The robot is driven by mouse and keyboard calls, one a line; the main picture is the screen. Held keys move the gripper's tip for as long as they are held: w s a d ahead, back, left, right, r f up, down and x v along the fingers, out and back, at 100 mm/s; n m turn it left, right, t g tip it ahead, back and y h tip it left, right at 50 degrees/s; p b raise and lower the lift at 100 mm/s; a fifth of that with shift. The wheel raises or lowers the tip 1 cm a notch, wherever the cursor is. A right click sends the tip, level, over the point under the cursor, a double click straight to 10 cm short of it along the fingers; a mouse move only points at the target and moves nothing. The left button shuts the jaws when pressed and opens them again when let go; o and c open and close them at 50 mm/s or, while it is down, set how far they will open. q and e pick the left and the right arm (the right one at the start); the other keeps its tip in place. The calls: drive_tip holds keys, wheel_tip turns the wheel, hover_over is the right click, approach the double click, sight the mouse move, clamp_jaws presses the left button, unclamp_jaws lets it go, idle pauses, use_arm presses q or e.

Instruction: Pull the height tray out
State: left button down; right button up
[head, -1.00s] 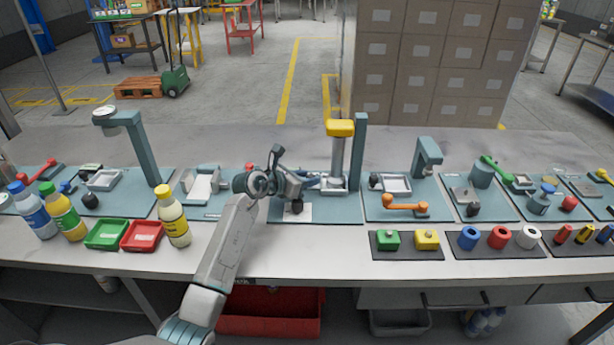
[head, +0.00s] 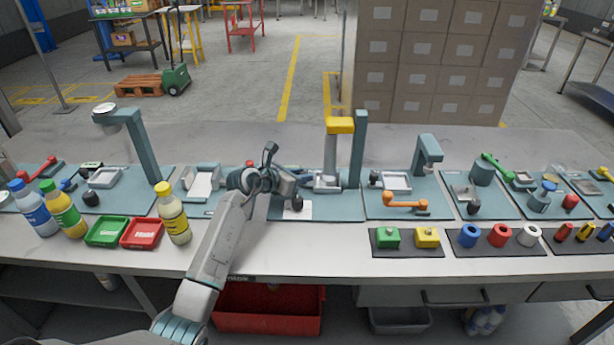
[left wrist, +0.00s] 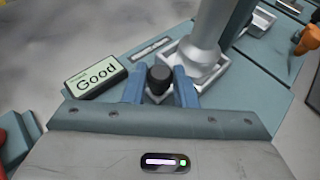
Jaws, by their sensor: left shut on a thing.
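The height tray (head: 328,184) is a light, shallow tray at the foot of the teal post with the yellow head (head: 340,125). It also shows in the left wrist view (left wrist: 221,70), with a tall grey cylinder (left wrist: 209,32) standing on it. The cylinder (head: 331,155) is left of the yellow head's middle in the head view. My left gripper (head: 308,179) reaches in from the left. Its blue fingers (left wrist: 159,88) are shut on the tray's black knob (left wrist: 160,75). My right gripper is not in view.
A display reading "Good" (left wrist: 95,80) lies left of the fingers. A yellow-capped bottle (head: 173,215) and red tray (head: 142,233) stand near my left arm. An orange handle (head: 405,204) and block holder (head: 408,252) are to the right. Bare bench lies in front.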

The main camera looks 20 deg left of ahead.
use_arm(q)
drive_tip(key=shift+s+a, duration=0.2)
drive_tip(key=shift+a, duration=0.45)
drive_tip(key=shift+s+a, duration=0.15)
drive_tip(key=shift+a, duration=0.45)
drive_tip(key=c, duration=1.5)
unclamp_jaws()
drive_tip(key=shift+d, duration=0.1)
drive_tip(key=shift+o, duration=0.2)
